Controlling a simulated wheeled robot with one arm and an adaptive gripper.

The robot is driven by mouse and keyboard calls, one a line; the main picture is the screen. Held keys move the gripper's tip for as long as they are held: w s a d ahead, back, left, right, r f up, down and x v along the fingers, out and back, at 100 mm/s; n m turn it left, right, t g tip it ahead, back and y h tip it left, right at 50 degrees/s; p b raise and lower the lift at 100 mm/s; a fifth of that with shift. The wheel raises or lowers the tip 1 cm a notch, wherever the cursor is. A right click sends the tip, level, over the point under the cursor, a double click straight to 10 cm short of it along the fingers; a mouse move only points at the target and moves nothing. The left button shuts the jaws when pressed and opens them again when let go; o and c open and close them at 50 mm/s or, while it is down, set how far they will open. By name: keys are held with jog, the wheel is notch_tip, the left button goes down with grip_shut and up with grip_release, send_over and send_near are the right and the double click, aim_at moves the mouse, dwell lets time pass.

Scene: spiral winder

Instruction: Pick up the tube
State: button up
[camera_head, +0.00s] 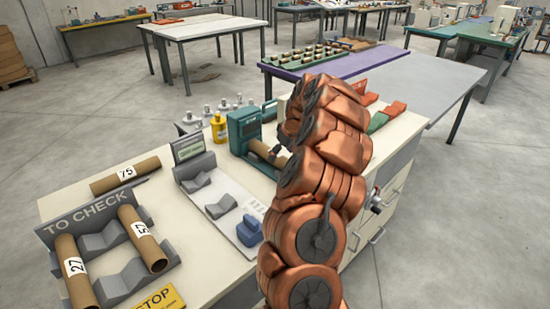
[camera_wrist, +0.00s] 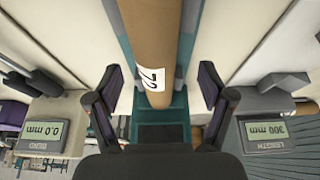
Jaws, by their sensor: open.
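A brown cardboard tube (camera_wrist: 152,45) with a white number label lies in the teal device between my fingers in the wrist view. The label is upside down there and looks like 72. Part of this tube (camera_head: 266,153) also shows in the head view, lying at the teal device (camera_head: 244,127); my arm covers the rest. My gripper (camera_wrist: 160,82) is open, with one dark finger on each side of the tube and a gap visible at both sides. My gripper is mostly hidden behind my arm in the head view.
Tubes 27 (camera_head: 76,272) and 57 (camera_head: 142,238) rest in the grey TO CHECK rack (camera_head: 95,222); tube 75 (camera_head: 125,174) lies behind it. A grey length gauge (camera_head: 192,165) stands left of the teal device. Yellow (camera_head: 218,128) and white bottles stand behind.

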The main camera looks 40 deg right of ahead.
aim_at(280, 156)
jog(key=shift+w+d+f+p, duration=0.2)
jog(key=shift+w+f+p, duration=0.2)
jog(key=shift+f, duration=0.25)
jog(key=shift+p+x, duration=0.45)
jog(key=shift+x, duration=1)
jog(key=shift+d, duration=0.1)
jog(key=c, duration=1.4)
jog(key=shift+s+r, duration=0.1)
